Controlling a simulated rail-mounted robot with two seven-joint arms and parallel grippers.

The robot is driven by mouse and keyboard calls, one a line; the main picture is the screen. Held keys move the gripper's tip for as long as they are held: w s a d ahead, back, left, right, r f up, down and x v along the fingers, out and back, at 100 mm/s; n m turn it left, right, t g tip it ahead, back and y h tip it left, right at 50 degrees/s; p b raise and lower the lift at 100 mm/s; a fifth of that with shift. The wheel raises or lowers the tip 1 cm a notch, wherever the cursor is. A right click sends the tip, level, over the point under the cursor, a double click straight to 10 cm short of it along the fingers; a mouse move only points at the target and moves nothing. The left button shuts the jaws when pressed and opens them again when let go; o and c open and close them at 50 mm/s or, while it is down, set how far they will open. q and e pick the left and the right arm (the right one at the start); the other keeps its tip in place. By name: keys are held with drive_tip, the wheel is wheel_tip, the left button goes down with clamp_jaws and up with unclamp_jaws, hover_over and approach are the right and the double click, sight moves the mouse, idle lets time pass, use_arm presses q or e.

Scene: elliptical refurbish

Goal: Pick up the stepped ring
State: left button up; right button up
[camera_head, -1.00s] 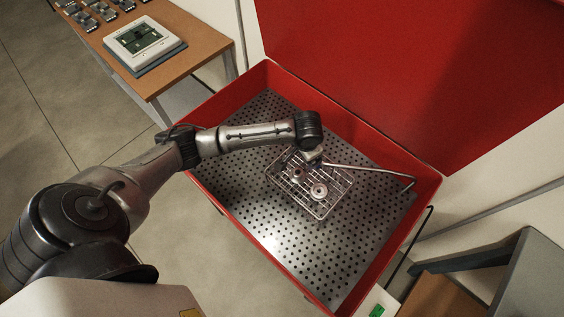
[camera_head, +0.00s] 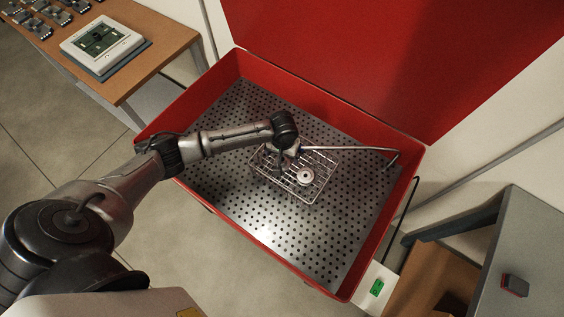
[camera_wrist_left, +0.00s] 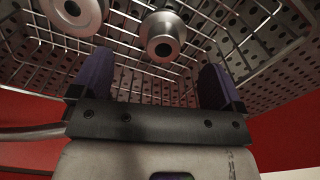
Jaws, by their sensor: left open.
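In the left wrist view a stepped round metal piece with a central hole (camera_wrist_left: 164,28), which looks like the stepped ring, is at the top centre, just beyond the space between my fingertips. In the head view my arm and gripper appear to hide it. A second, wider round metal piece (camera_head: 305,177) lies in the wire basket (camera_head: 321,190); it also shows, cut off, in the left wrist view (camera_wrist_left: 58,18). My left gripper (camera_wrist_left: 157,68) is open and empty, its purple fingers apart. In the head view it is over the basket (camera_head: 280,164), partly hidden by my wrist. My right gripper is out of view.
The basket rests on a perforated metal plate (camera_head: 230,205) inside a red-walled tub (camera_head: 408,205). A thin metal spout (camera_head: 350,149) reaches over the basket from the right. A red panel (camera_head: 390,60) rises behind. A brown table (camera_head: 160,30) stands at upper left.

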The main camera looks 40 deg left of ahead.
sight(282, 161)
use_arm(q)
drive_tip(key=shift+s+a+f+b, duration=0.1)
drive_tip(key=shift+f+b, duration=0.2)
drive_tip(key=shift+f, duration=0.85)
drive_tip(key=shift+s+a+f+b, duration=0.1)
drive_tip(key=shift+f+b, duration=0.2)
drive_tip(key=shift+f, duration=1.65)
drive_tip(key=c, duration=1.1)
drive_tip(key=shift+r, duration=0.15)
